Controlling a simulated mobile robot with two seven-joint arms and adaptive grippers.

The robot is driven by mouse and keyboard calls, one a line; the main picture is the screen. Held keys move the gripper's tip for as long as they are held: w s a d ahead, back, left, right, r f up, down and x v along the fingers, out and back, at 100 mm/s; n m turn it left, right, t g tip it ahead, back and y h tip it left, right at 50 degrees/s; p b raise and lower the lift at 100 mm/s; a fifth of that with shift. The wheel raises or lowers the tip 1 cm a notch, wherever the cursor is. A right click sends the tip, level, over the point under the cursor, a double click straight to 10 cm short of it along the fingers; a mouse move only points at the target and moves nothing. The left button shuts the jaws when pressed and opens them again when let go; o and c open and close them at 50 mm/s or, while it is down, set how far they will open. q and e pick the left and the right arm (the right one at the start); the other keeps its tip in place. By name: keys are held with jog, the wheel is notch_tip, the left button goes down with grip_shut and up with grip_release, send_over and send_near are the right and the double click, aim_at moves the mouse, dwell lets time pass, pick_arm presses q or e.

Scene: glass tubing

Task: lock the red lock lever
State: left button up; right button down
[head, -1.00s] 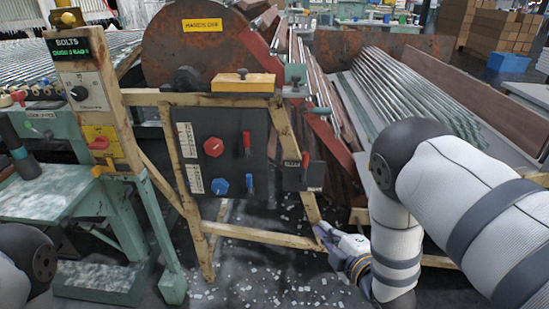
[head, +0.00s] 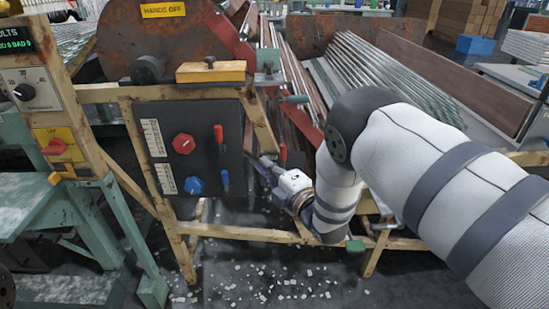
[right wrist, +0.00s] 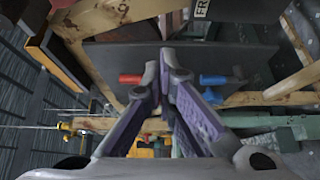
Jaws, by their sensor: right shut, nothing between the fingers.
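A red lever (head: 219,137) stands upright on the black panel, above a blue lever (head: 225,180). A second red lever (head: 283,155) shows just behind my right gripper, on a small box now mostly hidden. I cannot tell which one is the lock lever. My right gripper (head: 262,165) is shut and empty, right of the panel, its tips pointing toward it. In the right wrist view the closed fingertips (right wrist: 165,62) lie between a red handle (right wrist: 130,78) and a blue handle (right wrist: 219,80), apart from both in the picture. My left gripper is out of view.
The panel also bears a red knob (head: 183,143) and a blue knob (head: 193,185). A wooden frame (head: 240,234) surrounds it. Glass tubes (head: 375,85) lie behind at the right. A green bench (head: 45,190) is at left. Scraps litter the floor.

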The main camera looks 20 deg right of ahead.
aim_at(283, 159)
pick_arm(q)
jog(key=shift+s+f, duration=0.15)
pick_arm(e)
jog(key=w+d, duration=0.3)
jog(key=shift+w, duration=0.15)
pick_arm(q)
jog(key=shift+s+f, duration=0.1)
pick_arm(e)
jog(key=shift+f, duration=0.1)
